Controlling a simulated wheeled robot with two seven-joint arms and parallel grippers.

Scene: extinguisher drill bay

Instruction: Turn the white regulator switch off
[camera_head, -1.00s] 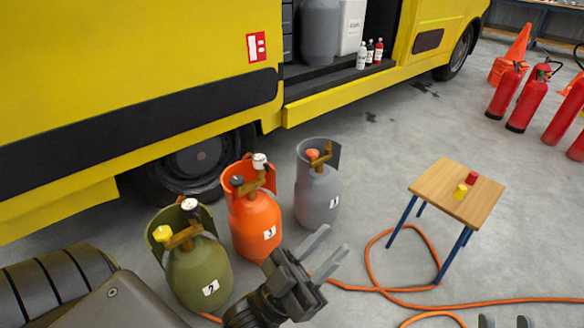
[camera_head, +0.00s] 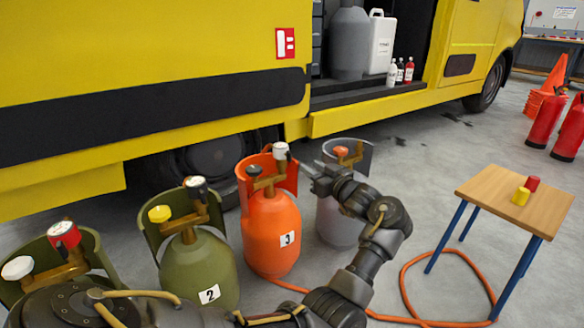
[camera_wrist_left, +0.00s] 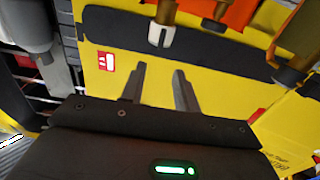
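A round white knob (camera_head: 18,267) sits beside a red gauge (camera_head: 63,233) on the leftmost olive cylinder. The orange cylinder numbered 3 (camera_head: 270,225) carries a white-topped fitting (camera_head: 281,151) and a dark knob (camera_head: 253,171) on its brass valve. Which white part is the regulator switch, I cannot tell. My left gripper (camera_head: 308,170) is just right of the orange cylinder's valve, in front of the grey cylinder (camera_head: 338,220). In the upside-down left wrist view its fingers (camera_wrist_left: 160,88) are apart and empty, with the white fitting (camera_wrist_left: 161,36) beyond their tips. My right gripper is not visible.
The olive cylinder numbered 2 (camera_head: 200,265) has a yellow knob (camera_head: 160,214). A yellow vehicle (camera_head: 130,60) stands close behind the cylinders. A wooden table (camera_head: 520,197) stands at right, with an orange hose (camera_head: 405,290) on the floor. Open floor lies between.

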